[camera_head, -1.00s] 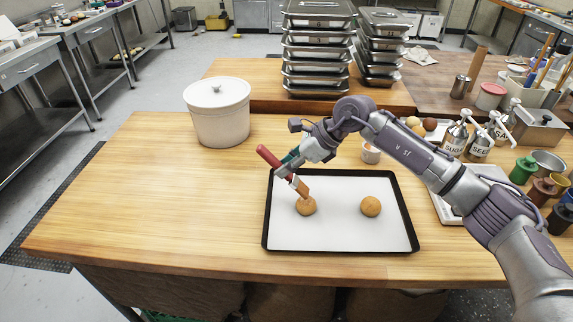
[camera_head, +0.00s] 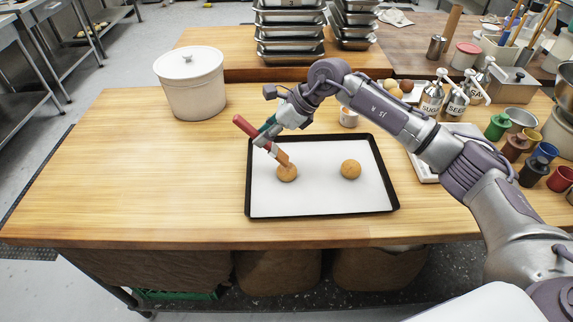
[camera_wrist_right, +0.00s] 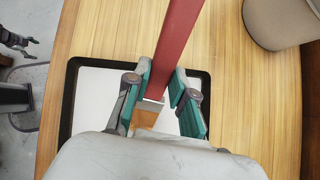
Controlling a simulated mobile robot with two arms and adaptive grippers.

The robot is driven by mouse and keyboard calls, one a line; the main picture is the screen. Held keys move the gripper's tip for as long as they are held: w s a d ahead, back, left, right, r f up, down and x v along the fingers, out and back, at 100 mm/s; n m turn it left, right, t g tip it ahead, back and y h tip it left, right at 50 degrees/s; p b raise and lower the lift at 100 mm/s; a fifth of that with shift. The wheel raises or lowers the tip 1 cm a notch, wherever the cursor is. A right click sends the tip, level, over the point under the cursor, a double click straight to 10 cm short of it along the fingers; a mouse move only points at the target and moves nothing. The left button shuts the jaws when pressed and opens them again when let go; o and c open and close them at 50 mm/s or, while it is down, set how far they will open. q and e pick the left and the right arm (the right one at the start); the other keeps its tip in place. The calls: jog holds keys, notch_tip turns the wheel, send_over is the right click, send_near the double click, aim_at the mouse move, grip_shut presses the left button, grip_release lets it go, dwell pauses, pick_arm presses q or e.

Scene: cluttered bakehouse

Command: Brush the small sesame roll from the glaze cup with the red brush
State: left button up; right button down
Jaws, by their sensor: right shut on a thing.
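My right gripper (camera_head: 271,143) is shut on the red brush (camera_head: 244,126) above the left part of the tray. The brush is tilted, its handle up to the left and its tan bristle end down at the top of the left roll (camera_head: 287,174); they seem to touch. A second, similar round brown roll (camera_head: 351,170) lies to the right. Sesame is too fine to make out on either. The small white glaze cup (camera_head: 348,117) stands behind the tray, beside my arm. In the right wrist view the red handle (camera_wrist_right: 176,45) runs between my teal-padded fingers (camera_wrist_right: 160,92); the roll is hidden there.
The dark-rimmed baking tray (camera_head: 320,213) has a pale liner. A white lidded tub (camera_head: 192,95) stands behind left. Pump bottles (camera_head: 432,97), coloured pots (camera_head: 515,147) and a bowl (camera_head: 522,119) crowd the right. Stacked metal pans (camera_head: 290,32) stand at the back. The table's left is clear.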

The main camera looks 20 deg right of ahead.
jog(key=shift+f+b, duration=0.55)
jog(key=shift+b, duration=0.05)
dwell(1.6)
jog(key=shift+w, duration=0.1)
jog(key=shift+w+d+b, duration=0.15)
jog(key=shift+w+b, duration=0.1)
jog(key=shift+b, duration=0.05)
jog(key=shift+s+a+r, duration=0.1)
jog(key=shift+s+a, duration=0.1)
jog(key=shift+s, duration=0.2)
jog(key=shift+s+a+r, duration=0.1)
jog(key=shift+s+a, duration=0.05)
jog(key=shift+s, duration=0.25)
jog(key=shift+w+d+b, duration=0.3)
jog(key=shift+w+d, duration=0.05)
jog(key=shift+w, duration=0.55)
jog(key=shift+s, duration=0.1)
jog(key=shift+s+a+f, duration=0.1)
jog(key=shift+s+a, duration=0.25)
jog(key=shift+s, duration=0.45)
jog(key=shift+r+p, duration=1.35)
jog(key=shift+r, duration=1.7)
